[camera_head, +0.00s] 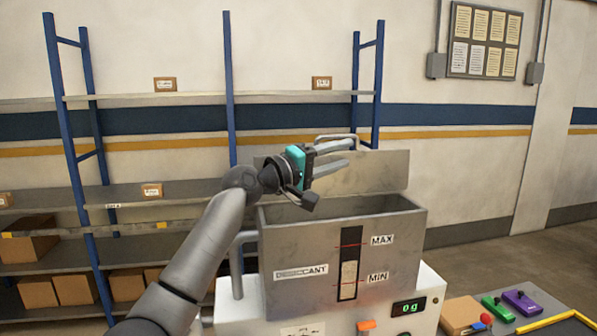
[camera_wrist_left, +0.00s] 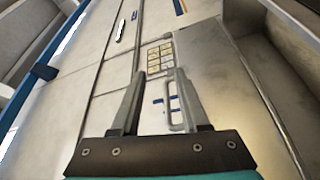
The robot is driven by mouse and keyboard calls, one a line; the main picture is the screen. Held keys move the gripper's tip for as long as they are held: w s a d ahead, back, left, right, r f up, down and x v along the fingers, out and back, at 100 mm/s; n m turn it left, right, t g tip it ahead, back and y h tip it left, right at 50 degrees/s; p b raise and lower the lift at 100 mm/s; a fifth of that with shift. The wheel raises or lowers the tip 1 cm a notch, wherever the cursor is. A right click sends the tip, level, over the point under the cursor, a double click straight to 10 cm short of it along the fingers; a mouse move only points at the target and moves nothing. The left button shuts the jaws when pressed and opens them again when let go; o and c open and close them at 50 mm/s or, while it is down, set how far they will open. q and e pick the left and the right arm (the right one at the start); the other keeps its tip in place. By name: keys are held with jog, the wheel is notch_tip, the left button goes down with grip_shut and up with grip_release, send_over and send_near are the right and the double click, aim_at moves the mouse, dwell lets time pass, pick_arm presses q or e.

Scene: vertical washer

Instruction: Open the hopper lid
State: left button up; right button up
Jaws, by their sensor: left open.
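The grey metal hopper (camera_head: 410,222) has a clear MIN/MAX window and a label on its front. Its lid (camera_head: 385,170) stands raised along the back edge, and the hopper's top is open. The lid's bar handle (camera_head: 345,136) is at its upper edge, partly behind my left gripper (camera_head: 358,153). That gripper is open and empty, above the hopper and in front of the lid. In the left wrist view the lid (camera_wrist_left: 225,90) lies ahead and to the right, and the handle (camera_wrist_left: 174,104) shows between the open fingers (camera_wrist_left: 154,90). My right gripper is not in view.
The hopper sits on a white machine (camera_head: 385,318) with a green display (camera_head: 408,307). Blue-post shelves (camera_head: 228,85) with cardboard boxes (camera_head: 75,288) stand behind. Green (camera_head: 497,308) and purple (camera_head: 522,302) items lie at lower right.

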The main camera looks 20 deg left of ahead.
pick_arm(q)
jog(key=b+v, duration=0.3)
jog(key=v, duration=0.8)
jog(key=shift+s, duration=0.3)
jog(key=shift+a, duration=0.1)
